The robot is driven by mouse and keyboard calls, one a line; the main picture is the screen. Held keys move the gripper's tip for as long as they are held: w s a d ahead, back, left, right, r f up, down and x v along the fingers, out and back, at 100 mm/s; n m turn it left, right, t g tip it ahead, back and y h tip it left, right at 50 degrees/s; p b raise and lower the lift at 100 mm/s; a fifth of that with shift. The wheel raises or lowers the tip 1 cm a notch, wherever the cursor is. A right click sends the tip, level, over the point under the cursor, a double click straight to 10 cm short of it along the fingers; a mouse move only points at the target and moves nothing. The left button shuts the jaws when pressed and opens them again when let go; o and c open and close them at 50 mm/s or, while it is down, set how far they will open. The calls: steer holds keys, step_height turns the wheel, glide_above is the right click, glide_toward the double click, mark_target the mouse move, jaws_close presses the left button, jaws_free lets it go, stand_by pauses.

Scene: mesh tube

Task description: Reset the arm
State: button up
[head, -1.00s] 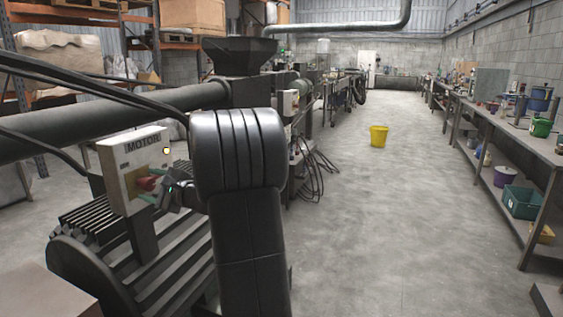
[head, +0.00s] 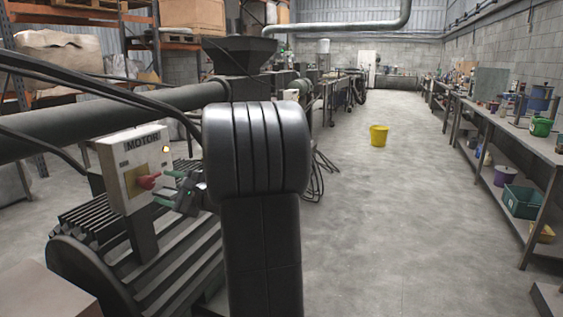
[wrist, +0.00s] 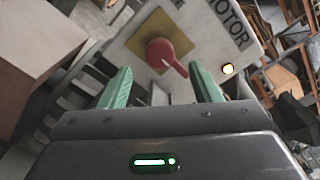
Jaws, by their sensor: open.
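My gripper (head: 168,187) is open and empty, with green fingers. In the head view it is just right of the motor switch box, apart from it, and my arm hides part of the wrist. The wrist view shows the two fingers (wrist: 162,90) spread, with the box beyond them. The white box marked MOTOR (head: 127,160) carries a red rotary switch (head: 148,181) on a yellow plate; the switch (wrist: 166,55) shows between and beyond the fingertips in the wrist view. A lamp (wrist: 228,69) on the box glows yellow-orange.
The ribbed motor (head: 150,260) is below the box, and a thick dark pipe (head: 110,115) runs behind it. A brown carton (head: 40,290) is at the lower left. Open floor (head: 400,200) with a yellow bucket (head: 379,135) lies right, beside a long workbench (head: 500,127).

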mark_target(151, 183)
steer(key=x, duration=0.7)
steer(key=shift+a+p, duration=0.1)
steer(key=shift+p, duration=0.2)
steer(key=shift+w+a+f, duration=0.15)
steer(key=shift+a, duration=0.15)
steer(key=shift+d+n+b, duration=0.15)
steer(key=shift+n+b, duration=0.3)
steer(key=shift+n, duration=0.65)
steer(key=n, duration=0.4)
steer(key=shift+b, duration=0.3)
steer(key=n, duration=0.3)
steer(key=n+p, duration=0.1)
steer(key=n, duration=0.1)
steer(key=n+p, duration=0.2)
steer(key=n, duration=0.1)
steer(key=shift+r, duration=0.2)
steer(key=n+p, duration=0.2)
steer(key=n, duration=0.1)
steer(key=shift+p, duration=0.3)
steer(key=shift+f+n+p, duration=0.1)
steer(key=shift+n+p, duration=0.2)
steer(key=shift+n, duration=0.1)
